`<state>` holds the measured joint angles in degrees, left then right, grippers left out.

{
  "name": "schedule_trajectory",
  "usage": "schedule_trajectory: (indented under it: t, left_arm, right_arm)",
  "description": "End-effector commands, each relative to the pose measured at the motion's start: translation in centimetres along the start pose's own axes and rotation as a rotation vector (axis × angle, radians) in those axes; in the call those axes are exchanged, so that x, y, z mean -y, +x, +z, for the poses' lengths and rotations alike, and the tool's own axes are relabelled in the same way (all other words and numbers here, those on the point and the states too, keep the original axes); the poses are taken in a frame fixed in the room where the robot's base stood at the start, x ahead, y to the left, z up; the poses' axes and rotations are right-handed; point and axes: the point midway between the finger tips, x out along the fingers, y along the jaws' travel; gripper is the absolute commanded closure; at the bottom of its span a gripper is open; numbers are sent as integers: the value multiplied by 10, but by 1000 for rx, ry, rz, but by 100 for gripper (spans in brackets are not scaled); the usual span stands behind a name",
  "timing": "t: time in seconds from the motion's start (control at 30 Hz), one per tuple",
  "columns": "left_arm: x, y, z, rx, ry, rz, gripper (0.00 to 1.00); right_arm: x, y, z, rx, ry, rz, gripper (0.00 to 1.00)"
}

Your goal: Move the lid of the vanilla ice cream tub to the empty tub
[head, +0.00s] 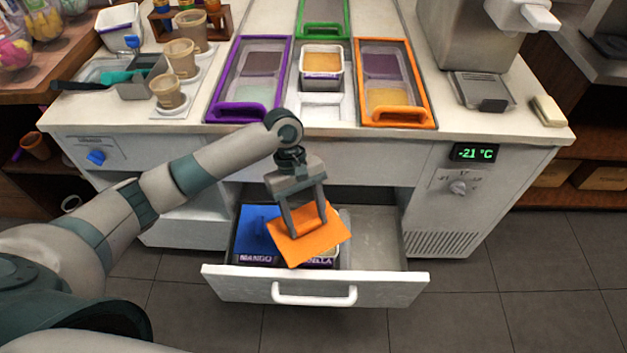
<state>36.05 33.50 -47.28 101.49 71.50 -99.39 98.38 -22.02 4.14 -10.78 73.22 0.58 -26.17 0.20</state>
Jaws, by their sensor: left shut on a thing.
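An orange square lid (312,246) is held tilted above the open freezer drawer. My left gripper (308,226) is shut on it, with its fingers pointing down. Below the lid is a tub with a purple label ending in "LLA" (320,262); the lid hides most of this tub. Beside it on the left is a tub with a blue lid (256,226) and a label reading "MANGO" (256,258). I cannot tell for certain which tub is the empty one; a white tub (119,38) stands at the counter's back left. My right gripper is not in view.
The drawer (385,289) is pulled out, and its right side is bare. Above it, the counter (455,122) holds purple-framed (212,104) and orange-framed (428,105) freezer wells. Cups (168,91) and a metal container (143,87) stand at the left, and a machine (465,45) at the right.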

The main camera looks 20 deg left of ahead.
Motion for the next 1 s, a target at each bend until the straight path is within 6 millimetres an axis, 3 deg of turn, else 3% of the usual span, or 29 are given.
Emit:
schedule_trajectory:
  t: [0.2, 0.4, 1.0]
  left_arm:
    - [47, -21, 24, -5, 468, -196, 67]
    - [74, -32, 33, -3, 716, -297, 67]
    - [80, -34, 35, -1, 769, -318, 67]
  right_arm:
    - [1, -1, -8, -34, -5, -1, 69]
    - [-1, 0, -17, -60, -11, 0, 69]
    - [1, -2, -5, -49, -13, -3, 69]
